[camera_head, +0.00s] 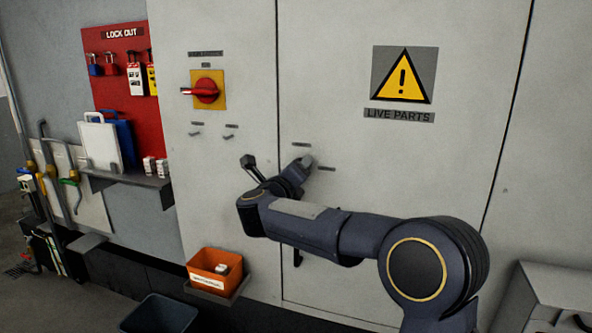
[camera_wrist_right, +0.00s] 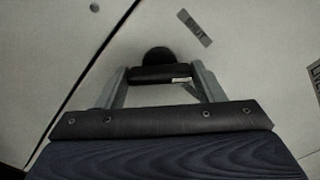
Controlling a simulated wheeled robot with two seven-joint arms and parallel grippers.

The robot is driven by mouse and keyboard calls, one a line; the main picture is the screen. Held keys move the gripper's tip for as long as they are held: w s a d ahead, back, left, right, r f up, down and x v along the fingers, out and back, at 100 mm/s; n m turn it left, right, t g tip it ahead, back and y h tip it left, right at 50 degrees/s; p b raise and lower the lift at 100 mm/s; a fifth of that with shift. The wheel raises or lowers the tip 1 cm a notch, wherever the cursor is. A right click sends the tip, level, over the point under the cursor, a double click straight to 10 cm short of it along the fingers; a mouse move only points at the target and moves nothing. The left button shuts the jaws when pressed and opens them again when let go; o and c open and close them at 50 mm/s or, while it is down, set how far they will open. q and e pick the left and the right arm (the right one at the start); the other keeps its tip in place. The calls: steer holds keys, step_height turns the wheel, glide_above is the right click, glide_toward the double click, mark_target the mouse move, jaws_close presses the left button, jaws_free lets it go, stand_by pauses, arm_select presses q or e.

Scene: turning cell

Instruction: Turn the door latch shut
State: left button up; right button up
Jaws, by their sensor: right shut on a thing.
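The door latch (camera_wrist_right: 158,73) shows in the right wrist view as a short black bar with a round dark hub above it. It lies crosswise between the two grey fingers of my right gripper (camera_head: 303,163), which is shut on it. In the head view the latch is hidden behind my gripper and wrist, near the door's left seam. The pale cabinet door (camera_head: 430,165) sits flush with the panel at its left, with only a thin dark seam between. A small label (camera_wrist_right: 195,27) stands beyond the latch; its text is hard to read. My left gripper is out of view.
A red rotary switch (camera_head: 205,91) on a yellow plate is on the left panel. A warning sign (camera_head: 402,75) is on the door. An orange bin (camera_head: 205,266) sits on a small shelf below my arm. A red lockout board (camera_head: 122,50) hangs at the left.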

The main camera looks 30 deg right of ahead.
steer(key=shift+n+p, duration=1.95)
steer(key=shift+n, duration=2.15)
steer(key=o, duration=1)
steer(key=b+v, duration=0.2)
steer(key=v, duration=0.5)
steer(key=shift+s+a, duration=0.25)
steer(key=shift+a, duration=0.05)
